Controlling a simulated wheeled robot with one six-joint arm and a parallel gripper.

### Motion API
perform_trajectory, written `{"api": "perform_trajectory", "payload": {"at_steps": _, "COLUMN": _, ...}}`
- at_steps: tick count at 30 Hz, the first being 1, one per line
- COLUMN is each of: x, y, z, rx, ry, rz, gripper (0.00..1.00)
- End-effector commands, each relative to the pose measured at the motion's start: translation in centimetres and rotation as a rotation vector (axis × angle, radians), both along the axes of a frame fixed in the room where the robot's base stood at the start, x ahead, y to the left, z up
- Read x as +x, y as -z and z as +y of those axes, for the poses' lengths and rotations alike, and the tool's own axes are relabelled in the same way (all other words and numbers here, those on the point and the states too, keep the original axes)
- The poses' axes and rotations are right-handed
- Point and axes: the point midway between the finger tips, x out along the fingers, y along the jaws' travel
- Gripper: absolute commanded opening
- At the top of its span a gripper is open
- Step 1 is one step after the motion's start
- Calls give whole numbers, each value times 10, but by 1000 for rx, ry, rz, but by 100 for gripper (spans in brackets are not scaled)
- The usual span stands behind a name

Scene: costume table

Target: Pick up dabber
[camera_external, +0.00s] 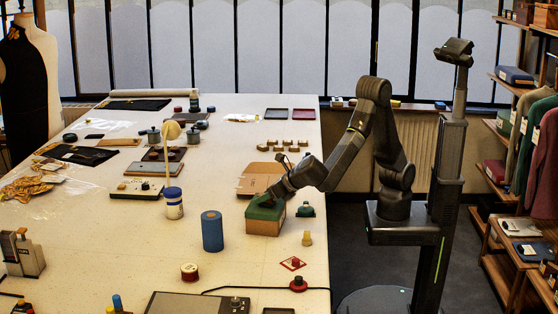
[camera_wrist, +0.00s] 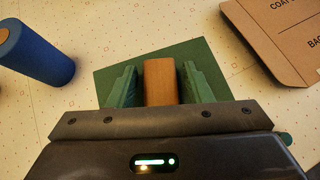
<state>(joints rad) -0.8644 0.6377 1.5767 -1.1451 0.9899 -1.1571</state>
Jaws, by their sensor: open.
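A green-topped block with tan sides (camera_external: 265,222) stands on the table below my gripper (camera_external: 266,199). In the wrist view my gripper (camera_wrist: 160,75) is open, its two green fingers on either side of a brown wooden piece (camera_wrist: 160,84) above the flat green top (camera_wrist: 184,51). Small gaps show beside the wooden piece; whether a finger touches it is unclear. A pale round-headed stick (camera_external: 169,135) stands upright at a white and blue jar (camera_external: 174,207), left of my gripper. I cannot tell for certain which of these is the dabber.
A blue cylinder (camera_external: 212,232) stands left of the block; it also shows in the wrist view (camera_wrist: 38,52). Flat cardboard (camera_wrist: 285,35) lies to the right there. A small green item (camera_external: 305,210) and a yellow piece (camera_external: 307,239) stand near the table's right edge.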

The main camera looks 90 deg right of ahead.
Motion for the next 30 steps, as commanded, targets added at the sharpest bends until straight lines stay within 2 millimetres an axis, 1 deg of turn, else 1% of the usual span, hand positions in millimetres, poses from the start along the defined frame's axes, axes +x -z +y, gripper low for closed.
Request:
{"api": "perform_trajectory", "payload": {"at_steps": 2, "x": 0, "y": -4, "z": 0, "rx": 1, "ry": 0, "rz": -1, "gripper": 45}}
{"api": "perform_trajectory", "payload": {"at_steps": 5, "x": 0, "y": -20, "z": 1, "rx": 4, "ry": 0, "rz": -4, "gripper": 45}}
{"api": "perform_trajectory", "payload": {"at_steps": 8, "x": 0, "y": -48, "z": 1, "rx": 7, "ry": 0, "rz": -5, "gripper": 45}}
{"api": "perform_trajectory", "payload": {"at_steps": 14, "x": 0, "y": -118, "z": 1, "rx": 8, "ry": 0, "rz": -6, "gripper": 45}}
{"api": "perform_trajectory", "payload": {"at_steps": 15, "x": -4, "y": -103, "z": 12, "rx": 47, "ry": -28, "rz": 21, "gripper": 45}}
{"api": "perform_trajectory", "payload": {"at_steps": 16, "x": -7, "y": -97, "z": 20, "rx": 81, "ry": -45, "rz": 36, "gripper": 45}}
{"api": "perform_trajectory", "payload": {"at_steps": 20, "x": -20, "y": -79, "z": 57, "rx": 238, "ry": -118, "rz": 96, "gripper": 45}}
{"api": "perform_trajectory", "payload": {"at_steps": 23, "x": -34, "y": -66, "z": 90, "rx": 380, "ry": -172, "rz": 145, "gripper": 45}}
{"api": "perform_trajectory", "payload": {"at_steps": 24, "x": -42, "y": -63, "z": 105, "rx": 444, "ry": -196, "rz": 166, "gripper": 45}}
{"api": "perform_trajectory", "payload": {"at_steps": 26, "x": -54, "y": -58, "z": 129, "rx": 553, "ry": -231, "rz": 199, "gripper": 45}}
{"api": "perform_trajectory", "payload": {"at_steps": 27, "x": -64, "y": -56, "z": 147, "rx": 635, "ry": -255, "rz": 221, "gripper": 45}}
{"api": "perform_trajectory", "payload": {"at_steps": 29, "x": -80, "y": -56, "z": 175, "rx": 770, "ry": -287, "rz": 255, "gripper": 45}}
{"api": "perform_trajectory", "payload": {"at_steps": 30, "x": -92, "y": -58, "z": 194, "rx": 868, "ry": -307, "rz": 278, "gripper": 45}}
